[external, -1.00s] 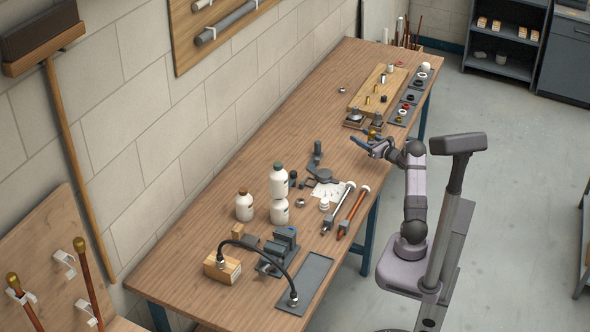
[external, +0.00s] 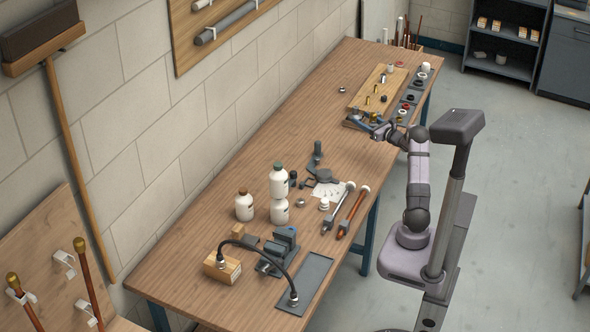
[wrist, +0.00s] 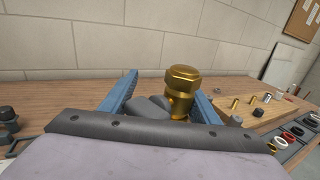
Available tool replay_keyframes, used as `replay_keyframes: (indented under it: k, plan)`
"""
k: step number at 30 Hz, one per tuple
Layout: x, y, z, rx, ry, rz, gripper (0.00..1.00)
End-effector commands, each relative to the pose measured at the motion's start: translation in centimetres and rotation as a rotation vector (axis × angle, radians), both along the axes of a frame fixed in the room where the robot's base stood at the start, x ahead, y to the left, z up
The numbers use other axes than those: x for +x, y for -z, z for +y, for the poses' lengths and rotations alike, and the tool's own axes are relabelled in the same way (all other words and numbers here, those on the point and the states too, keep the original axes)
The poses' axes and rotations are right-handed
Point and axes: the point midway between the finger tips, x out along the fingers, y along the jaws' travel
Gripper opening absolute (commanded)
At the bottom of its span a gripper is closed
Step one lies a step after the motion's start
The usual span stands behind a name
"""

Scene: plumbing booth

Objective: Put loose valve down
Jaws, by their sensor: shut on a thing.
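The loose valve (wrist: 182,88) has a brass body with a hex top and a grey part beside it. My gripper (wrist: 160,98) is shut on it, with a blue finger on either side in the wrist view. In the external view my gripper (external: 369,126) is over the far part of the bench, at the near end of the wooden board (external: 362,98). The brass of the valve shows there only as a small spot at the fingers. I cannot tell whether the valve touches the bench.
The wooden board carries several small brass and dark fittings. Dark trays (external: 409,98) with rings lie along its right side.

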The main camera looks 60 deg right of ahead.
Motion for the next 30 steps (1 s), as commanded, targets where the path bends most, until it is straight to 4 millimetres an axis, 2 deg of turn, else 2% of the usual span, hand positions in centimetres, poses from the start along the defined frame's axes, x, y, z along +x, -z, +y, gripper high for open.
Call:
replay_keyframes:
  k: [1,7,30]
  plan:
    - [0.0,-1.9,0.0,-0.002,0.000,-0.001,0.22]
    - [0.0,-3.7,0.0,-0.002,0.000,-0.001,0.22]
    - [0.0,-3.8,0.0,-0.002,0.000,-0.001,0.22]
